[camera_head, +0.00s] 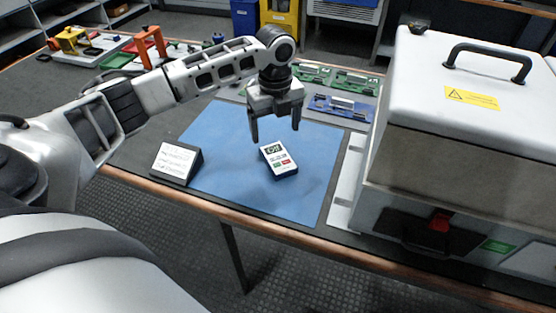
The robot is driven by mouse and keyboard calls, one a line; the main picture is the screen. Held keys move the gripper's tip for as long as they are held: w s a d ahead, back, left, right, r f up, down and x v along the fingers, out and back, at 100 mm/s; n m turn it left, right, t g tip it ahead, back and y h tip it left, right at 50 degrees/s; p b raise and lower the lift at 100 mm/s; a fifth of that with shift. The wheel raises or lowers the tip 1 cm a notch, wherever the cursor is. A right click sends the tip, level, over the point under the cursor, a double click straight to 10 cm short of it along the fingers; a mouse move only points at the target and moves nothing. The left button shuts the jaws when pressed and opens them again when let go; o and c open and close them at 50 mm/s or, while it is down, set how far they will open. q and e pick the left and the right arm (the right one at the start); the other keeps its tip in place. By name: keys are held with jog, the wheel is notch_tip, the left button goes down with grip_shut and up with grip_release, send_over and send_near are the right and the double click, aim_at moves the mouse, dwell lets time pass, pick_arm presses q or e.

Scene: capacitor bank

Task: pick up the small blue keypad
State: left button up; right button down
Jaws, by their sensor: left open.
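A small keypad (279,160) lies flat on the blue mat (222,140). My left gripper (275,135) is open and points down just above and behind the keypad's far end. Its two dark fingers are apart and nothing shows between them. The gripper appears not to touch the keypad, though the exact height is hard to tell. My right gripper is not in this view.
A dark stand with a white card (176,162) is left of the mat. A large white case (468,100) with a black handle fills the right. Green and blue circuit boards (343,106) lie behind the mat. The mat around the keypad is clear.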

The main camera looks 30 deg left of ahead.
aim_at(276, 154)
pick_arm(q)
jog(key=shift+f, duration=4.1)
jog(key=shift+d, duration=0.1)
jog(key=shift+f, duration=0.1)
jog(key=shift+c, duration=0.3)
jog(key=c, duration=1)
